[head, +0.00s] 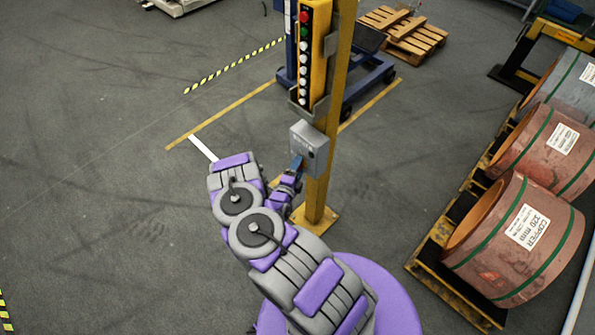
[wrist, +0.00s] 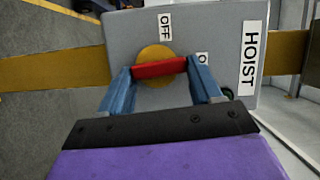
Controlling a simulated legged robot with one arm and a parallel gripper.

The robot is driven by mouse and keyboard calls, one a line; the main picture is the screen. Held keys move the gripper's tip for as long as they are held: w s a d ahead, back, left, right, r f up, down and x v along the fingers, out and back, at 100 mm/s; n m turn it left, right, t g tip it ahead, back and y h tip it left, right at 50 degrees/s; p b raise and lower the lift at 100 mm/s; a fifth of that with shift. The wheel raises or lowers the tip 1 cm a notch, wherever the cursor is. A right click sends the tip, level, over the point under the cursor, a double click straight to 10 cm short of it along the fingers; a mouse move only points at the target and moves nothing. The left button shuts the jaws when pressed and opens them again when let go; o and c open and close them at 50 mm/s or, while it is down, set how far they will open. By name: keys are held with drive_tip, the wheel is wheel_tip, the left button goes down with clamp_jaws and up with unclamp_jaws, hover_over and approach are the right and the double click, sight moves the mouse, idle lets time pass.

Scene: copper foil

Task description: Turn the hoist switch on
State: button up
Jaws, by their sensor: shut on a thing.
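The hoist switch is a grey box (head: 307,138) on a yellow post in the head view. In the wrist view the box face (wrist: 130,30) carries a HOIST label (wrist: 250,58), an OFF label (wrist: 165,26) and a partly hidden label (wrist: 203,57) showing an O. A red handle (wrist: 160,68) sits on a round yellow disc (wrist: 155,54). It lies nearly level in the picture, its right end slightly higher, near the partly hidden label. My gripper (wrist: 163,80) has its blue fingers at both ends of the handle, shut on it. It shows small at the box in the head view (head: 297,163).
The yellow post (head: 330,110) carries a pendant with several buttons (head: 305,50) above the box. Copper coils (head: 515,235) lie on pallets at right. A blue machine (head: 365,75) and wooden pallets (head: 405,32) stand behind. The floor at left is clear.

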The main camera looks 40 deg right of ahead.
drive_tip(key=shift+s+f+m+b, duration=0.35)
drive_tip(key=shift+m+b, duration=0.1)
drive_tip(key=shift+m, duration=0.15)
drive_tip(key=o, duration=0.8)
drive_tip(key=shift+w, duration=0.1)
drive_tip(key=shift+o, duration=1.3)
drive_tip(key=shift+w+r, duration=0.1)
drive_tip(key=shift+r, duration=0.05)
drive_tip(key=shift+a, duration=0.1)
drive_tip(key=v, duration=1.7)
drive_tip(key=shift+a+f, duration=0.2)
drive_tip(key=shift+f, duration=0.2)
